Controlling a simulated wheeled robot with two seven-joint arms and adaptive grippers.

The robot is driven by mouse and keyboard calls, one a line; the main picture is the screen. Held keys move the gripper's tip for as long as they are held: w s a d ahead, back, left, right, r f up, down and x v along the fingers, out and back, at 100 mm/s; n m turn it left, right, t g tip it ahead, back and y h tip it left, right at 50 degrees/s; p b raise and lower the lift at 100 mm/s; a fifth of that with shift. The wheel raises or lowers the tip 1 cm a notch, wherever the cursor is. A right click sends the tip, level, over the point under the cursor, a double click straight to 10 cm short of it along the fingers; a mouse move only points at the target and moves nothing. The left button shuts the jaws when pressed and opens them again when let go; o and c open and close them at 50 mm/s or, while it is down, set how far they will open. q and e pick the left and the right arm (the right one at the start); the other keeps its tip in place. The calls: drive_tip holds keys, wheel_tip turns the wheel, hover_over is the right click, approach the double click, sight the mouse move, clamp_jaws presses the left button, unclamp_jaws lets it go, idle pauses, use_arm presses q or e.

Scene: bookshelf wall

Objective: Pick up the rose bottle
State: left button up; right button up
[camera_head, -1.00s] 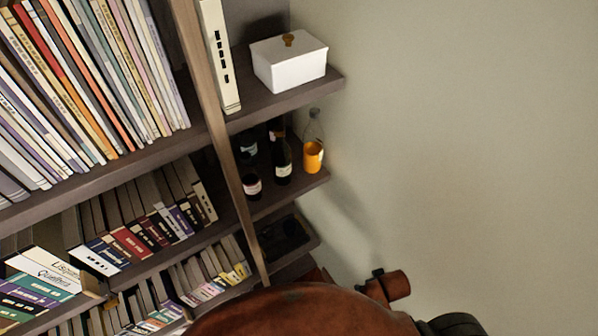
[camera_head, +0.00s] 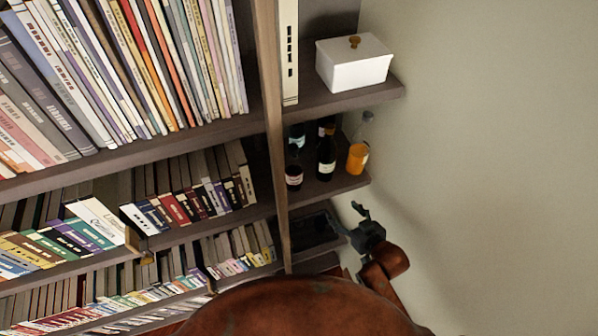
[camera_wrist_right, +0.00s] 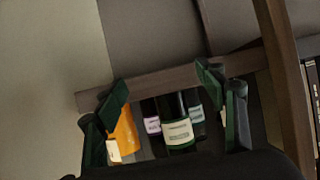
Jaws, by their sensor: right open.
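Several bottles stand on a small shelf at the right end of the bookcase. A clear bottle with orange contents (camera_head: 358,155) is at the shelf's right end, and it also shows in the right wrist view (camera_wrist_right: 125,137). To its left are a dark bottle with a white label (camera_head: 326,160) and a dark bottle with a pale pinkish label (camera_head: 294,178). I cannot tell for certain which is the rose bottle. My right gripper (camera_head: 349,218) is open and empty, below and apart from the bottles. In the right wrist view its fingers (camera_wrist_right: 163,82) flank the bottles. My left gripper is out of view.
A white lidded box (camera_head: 353,70) sits on the shelf above the bottles. A wooden upright (camera_head: 274,130) separates them from rows of books. A dark tray (camera_head: 310,228) lies on the shelf below. Bare wall (camera_head: 500,140) is clear on the right.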

sight(300, 177)
drive_tip(key=w+a+r+n+y, duration=0.1)
drive_tip(key=a+r+y, duration=0.1)
drive_tip(key=a+r, duration=0.1)
drive_tip(key=w+a+r+n+t+y, duration=0.1)
drive_tip(key=w+a+r+y, duration=0.1)
drive_tip(key=a, duration=0.2)
drive_tip(key=w+a+r+n+y, duration=0.1)
drive_tip(key=w+a+r+y, duration=0.1)
drive_tip(key=a+r, duration=0.1)
drive_tip(key=shift+a+r+t, duration=0.3)
drive_tip(key=shift+a+t, duration=0.1)
drive_tip(key=shift+a, duration=0.15)
drive_tip(key=shift+n+y, duration=0.3)
drive_tip(key=w+a+p, duration=0.1)
drive_tip(key=w+a+r, duration=0.1)
drive_tip(key=w+a, duration=0.1)
drive_tip(key=w+a+p, duration=0.1)
drive_tip(key=a, duration=0.1)
drive_tip(key=shift+w+r+p, duration=0.3)
drive_tip(key=shift+w, duration=0.1)
drive_tip(key=shift+w+a+f, duration=0.15)
drive_tip(key=shift+w+a, duration=0.15)
drive_tip(key=shift+w, duration=0.1)
drive_tip(key=shift+c, duration=0.4)
drive_tip(key=c, duration=1.6)
